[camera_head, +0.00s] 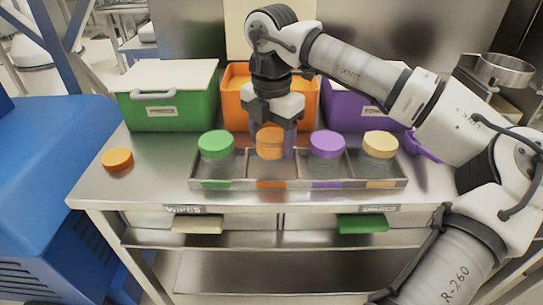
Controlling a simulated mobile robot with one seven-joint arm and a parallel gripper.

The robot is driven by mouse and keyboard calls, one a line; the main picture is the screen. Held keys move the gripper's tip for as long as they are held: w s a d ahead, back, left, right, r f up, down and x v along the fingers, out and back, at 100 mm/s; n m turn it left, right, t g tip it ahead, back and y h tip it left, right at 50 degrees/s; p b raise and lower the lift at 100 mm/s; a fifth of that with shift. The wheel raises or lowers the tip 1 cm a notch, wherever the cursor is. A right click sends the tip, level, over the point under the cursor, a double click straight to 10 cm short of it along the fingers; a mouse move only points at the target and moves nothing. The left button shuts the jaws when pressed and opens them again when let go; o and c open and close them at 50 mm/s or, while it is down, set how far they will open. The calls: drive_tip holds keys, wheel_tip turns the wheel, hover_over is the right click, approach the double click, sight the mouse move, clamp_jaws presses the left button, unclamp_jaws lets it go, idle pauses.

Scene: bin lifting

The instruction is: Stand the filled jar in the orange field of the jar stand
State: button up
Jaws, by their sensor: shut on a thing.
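The jar stand (300,184) is a long, clear-sided metal tray near the table's front edge, with fields marked green, orange, purple and yellow from left to right. My gripper (272,143) points down over the orange field (271,184), second from the left. It is shut on the filled jar (270,146), which looks orange and upright between the fingers. The fingers hide part of the jar, and I cannot tell whether its base touches the stand. A loose orange lid (117,159) lies on the table to the left.
A green-lidded jar (217,145), a purple-lidded jar (327,145) and a yellow-lidded jar (380,145) stand in the other fields. Behind are a closed green bin (172,112), an open orange bin (236,100) and a purple bin (345,112). A purple scoop (424,150) lies right.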

sight(272, 171)
drive_tip(key=shift+f, duration=2.55)
drive_tip(key=o, duration=0.9)
wheel_tip(272, 171, up, 12)
drive_tip(key=shift+r, duration=0.15)
